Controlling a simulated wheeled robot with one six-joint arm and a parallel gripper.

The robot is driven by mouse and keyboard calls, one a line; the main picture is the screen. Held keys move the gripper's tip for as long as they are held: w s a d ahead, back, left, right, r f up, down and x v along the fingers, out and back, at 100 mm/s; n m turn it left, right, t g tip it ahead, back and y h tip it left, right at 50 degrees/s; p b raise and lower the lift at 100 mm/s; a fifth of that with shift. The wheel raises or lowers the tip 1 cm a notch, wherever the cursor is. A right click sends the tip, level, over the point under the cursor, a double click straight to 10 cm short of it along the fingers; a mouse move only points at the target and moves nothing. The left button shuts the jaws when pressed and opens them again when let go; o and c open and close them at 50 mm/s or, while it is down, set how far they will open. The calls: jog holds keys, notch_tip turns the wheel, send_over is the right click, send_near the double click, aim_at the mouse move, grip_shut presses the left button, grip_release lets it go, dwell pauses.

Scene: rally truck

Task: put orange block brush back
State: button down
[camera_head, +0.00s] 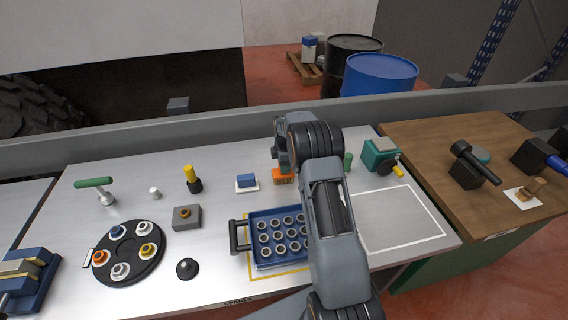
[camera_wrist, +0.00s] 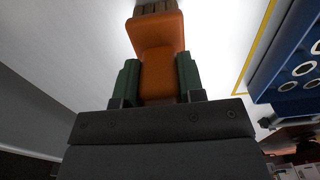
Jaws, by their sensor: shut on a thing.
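The orange block brush (camera_head: 283,176) is in my gripper near the back middle of the light worktable. In the wrist view, the orange brush (camera_wrist: 158,62) sits between the two green fingers of my gripper (camera_wrist: 158,78), which is shut on it. Its tan bristles (camera_wrist: 156,6) point away from the gripper, and in the head view they face down near the tabletop. I cannot tell whether the bristles touch the table. My arm hides part of the table to the right of the brush.
A blue block (camera_head: 246,180) on a white pad lies just left of the brush. A blue tray (camera_head: 250,225) of round parts is in front. A teal device (camera_head: 379,154) stands right of my arm. A white-outlined area (camera_head: 400,222) is clear. A wooden bench (camera_head: 425,140) adjoins on the right.

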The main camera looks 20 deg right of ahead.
jog(key=shift+f, duration=0.1)
jog(key=c, duration=0.7)
grip_release()
jog(key=shift+c, duration=0.2)
